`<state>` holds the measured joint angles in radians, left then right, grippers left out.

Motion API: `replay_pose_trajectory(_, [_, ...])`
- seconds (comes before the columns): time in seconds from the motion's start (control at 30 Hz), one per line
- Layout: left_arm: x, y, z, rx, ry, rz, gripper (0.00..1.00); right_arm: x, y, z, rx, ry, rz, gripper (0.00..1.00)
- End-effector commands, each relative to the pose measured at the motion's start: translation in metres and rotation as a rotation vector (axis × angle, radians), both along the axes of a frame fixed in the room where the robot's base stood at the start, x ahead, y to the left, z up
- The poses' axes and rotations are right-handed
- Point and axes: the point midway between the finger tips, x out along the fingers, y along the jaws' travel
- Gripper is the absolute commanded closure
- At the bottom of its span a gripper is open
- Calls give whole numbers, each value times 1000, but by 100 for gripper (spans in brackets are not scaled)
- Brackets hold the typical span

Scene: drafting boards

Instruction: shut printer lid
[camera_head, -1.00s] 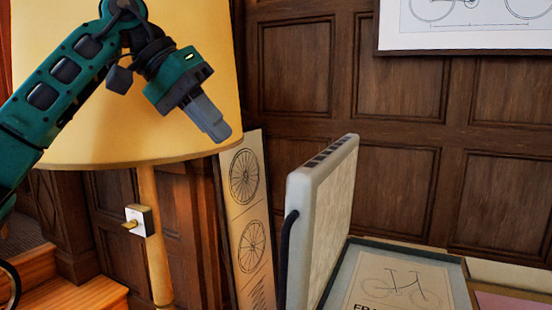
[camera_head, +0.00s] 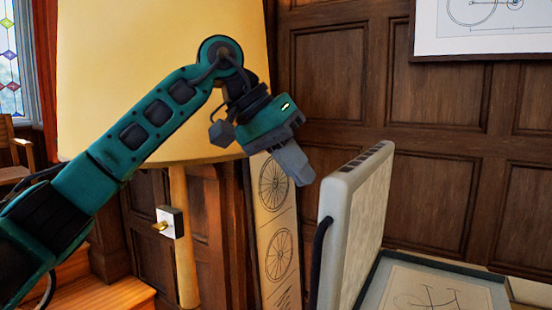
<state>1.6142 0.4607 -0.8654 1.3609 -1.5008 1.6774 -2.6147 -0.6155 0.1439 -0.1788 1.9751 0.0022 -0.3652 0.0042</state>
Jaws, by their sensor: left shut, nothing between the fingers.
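The printer lid (camera_head: 372,215) is a pale grey panel with a dark slotted top edge and a black curved cable or handle on its left side. It stands upright, open, at the left of the printer bed (camera_head: 480,290), where a sheet with a bicycle drawing (camera_head: 425,285) lies. My left gripper (camera_head: 303,180) is shut and empty. It points down and right, and in the picture sits just up and left of the lid's upper left corner; a small gap shows between them. My right gripper is out of view. The lower part of the printer is cut off by the frame.
A large yellow lamp shade (camera_head: 150,80) on a wooden post (camera_head: 183,240) stands behind my left arm. A board with wheel drawings (camera_head: 275,225) leans behind the lid's left side. Wood panelling (camera_head: 335,80) and a framed picture (camera_head: 480,25) are behind. Wooden steps (camera_head: 115,295) are at lower left.

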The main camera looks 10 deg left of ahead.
Motion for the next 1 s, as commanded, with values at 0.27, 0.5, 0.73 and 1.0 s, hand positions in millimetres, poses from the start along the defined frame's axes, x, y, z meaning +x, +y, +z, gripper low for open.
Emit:
replay_pose_trajectory(0.27, [-3,-9,0,0,1,1,100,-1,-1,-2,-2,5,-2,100])
replay_pose_trajectory(0.5, [-3,-9,0,0,0,0,100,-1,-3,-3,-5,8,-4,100])
replay_pose_trajectory(0.73, [-8,-24,5,41,-13,-4,100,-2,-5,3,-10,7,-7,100])
replay_pose_trajectory(1.0, [-24,-71,9,195,-66,-7,100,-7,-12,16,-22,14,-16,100])
